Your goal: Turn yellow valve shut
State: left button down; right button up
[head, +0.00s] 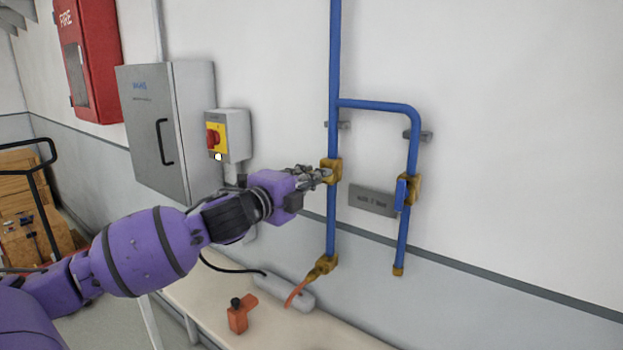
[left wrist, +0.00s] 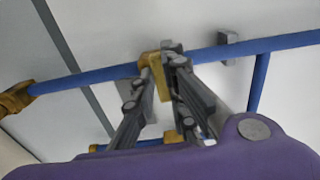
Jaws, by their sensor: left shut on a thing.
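The yellow valve (head: 331,165) is a brass-coloured body on the vertical blue pipe (head: 334,80). My left gripper (head: 322,175) reaches it from the left, its fingertips at the valve. In the left wrist view the gripper (left wrist: 164,62) is shut on the yellow valve's handle (left wrist: 157,78), with one finger on each side. The pipe (left wrist: 90,79) runs across behind it. The handle is mostly hidden in the head view, and I cannot tell its exact angle to the pipe. My right gripper is in neither view.
A blue-handled valve (head: 402,193) is on the branch pipe to the right, beside a grey label plate (head: 371,201). A red-and-yellow switch box (head: 236,128) and grey cabinet (head: 188,125) stand out left. A bench (head: 205,305) is below.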

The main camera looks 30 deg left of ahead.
pick_arm(q)
jog(key=c, duration=1.8)
grip_release()
jog(key=s, duration=1.2)
jog(key=shift+a, duration=0.45)
